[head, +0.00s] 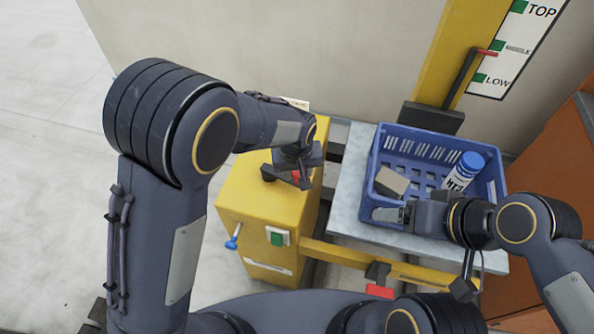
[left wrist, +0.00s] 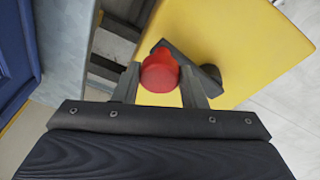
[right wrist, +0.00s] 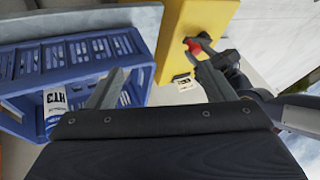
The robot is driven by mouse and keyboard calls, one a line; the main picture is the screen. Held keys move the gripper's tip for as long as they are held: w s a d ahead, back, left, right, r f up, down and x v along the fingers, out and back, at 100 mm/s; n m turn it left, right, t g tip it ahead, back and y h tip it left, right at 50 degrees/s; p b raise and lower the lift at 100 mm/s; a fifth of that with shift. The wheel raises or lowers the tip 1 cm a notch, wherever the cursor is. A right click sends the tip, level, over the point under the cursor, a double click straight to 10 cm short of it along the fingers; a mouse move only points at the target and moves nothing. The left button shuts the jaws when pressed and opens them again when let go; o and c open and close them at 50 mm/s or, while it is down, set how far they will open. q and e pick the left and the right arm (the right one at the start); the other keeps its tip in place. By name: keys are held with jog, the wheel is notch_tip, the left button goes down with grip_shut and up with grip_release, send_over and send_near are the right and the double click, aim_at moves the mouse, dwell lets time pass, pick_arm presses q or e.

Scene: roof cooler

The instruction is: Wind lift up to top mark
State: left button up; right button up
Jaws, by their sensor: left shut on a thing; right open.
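My left gripper (head: 298,180) is shut on the red knob (left wrist: 159,73) of a dark crank arm (left wrist: 190,62), over the yellow winch box (head: 255,190). The lift's grey platform (head: 350,205) carries a blue crate (head: 375,160) beside the yellow mast (head: 440,60). A red-tipped pointer (head: 485,52) stands a little below the middle green mark on the white scale board (head: 510,60), above LOW and below TOP (head: 519,7). My right gripper (right wrist: 160,75) is open and empty at the crate's near left corner; whether it touches the crate is unclear.
The crate holds a white bottle with a blue cap (head: 463,172) and a grey-beige block (head: 391,182). The winch box has a blue-knobbed lever (head: 233,238) and a green button (head: 277,238). An orange-brown cabinet (head: 560,160) stands at the right. Floor at the left is clear.

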pick_arm(q)
jog(key=shift+w+d+r, duration=0.15)
jog(key=shift+w+d, duration=0.45)
jog(key=shift+w, duration=0.2)
jog(key=shift+w+d, duration=0.3)
jog(key=shift+w, duration=0.55)
jog(key=shift+w, duration=0.15)
jog(key=shift+w+d, duration=0.1)
jog(key=shift+w, duration=0.75)
